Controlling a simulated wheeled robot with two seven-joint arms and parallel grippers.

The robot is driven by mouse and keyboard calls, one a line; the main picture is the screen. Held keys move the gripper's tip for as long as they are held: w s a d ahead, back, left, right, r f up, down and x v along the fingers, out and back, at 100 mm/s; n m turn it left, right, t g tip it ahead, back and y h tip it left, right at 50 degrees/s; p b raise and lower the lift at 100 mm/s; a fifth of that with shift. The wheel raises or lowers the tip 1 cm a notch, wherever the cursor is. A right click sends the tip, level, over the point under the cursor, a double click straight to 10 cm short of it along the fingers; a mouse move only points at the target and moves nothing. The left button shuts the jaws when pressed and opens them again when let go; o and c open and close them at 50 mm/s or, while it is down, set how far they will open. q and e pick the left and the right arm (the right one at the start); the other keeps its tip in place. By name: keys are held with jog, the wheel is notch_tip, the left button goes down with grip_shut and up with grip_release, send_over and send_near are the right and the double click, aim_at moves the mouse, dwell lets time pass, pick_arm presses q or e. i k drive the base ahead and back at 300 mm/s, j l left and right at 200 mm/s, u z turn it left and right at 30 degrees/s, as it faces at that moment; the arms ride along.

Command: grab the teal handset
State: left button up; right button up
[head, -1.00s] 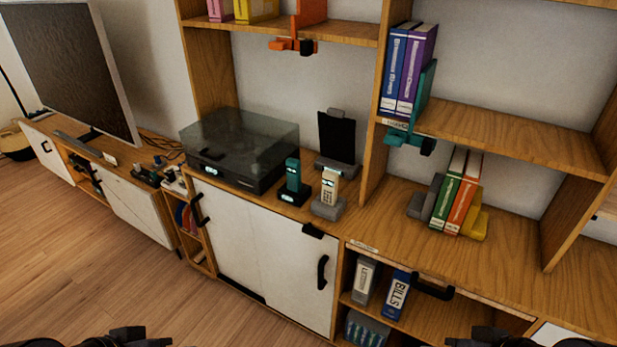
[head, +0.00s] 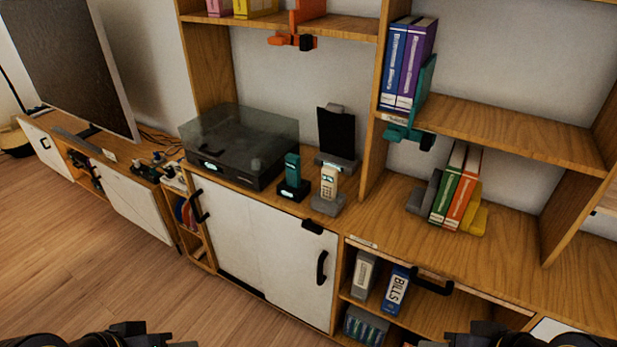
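My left gripper (head: 165,341) shows only in part at the bottom left edge, and my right gripper (head: 455,341) only in part at the bottom right edge. Both are well apart from the handsets. Their fingers are mostly cut off by the frame, so I cannot tell whether they are open.
A turntable with a clear lid (head: 240,146) stands behind and left of the handsets. A black tablet on a grey stand (head: 336,137) is behind them. A teal clamp (head: 410,134) sticks out from the right shelf. The cabinet top (head: 390,223) to the right has free room.

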aim_at(292, 161)
jog(key=i+u, duration=0.4)
jog(key=i+l+u, duration=0.25)
jog(key=i+u, duration=0.2)
jog(key=i+l+u, duration=0.4)
jog(key=k+j, duration=0.05)
jog(key=k, duration=0.05)
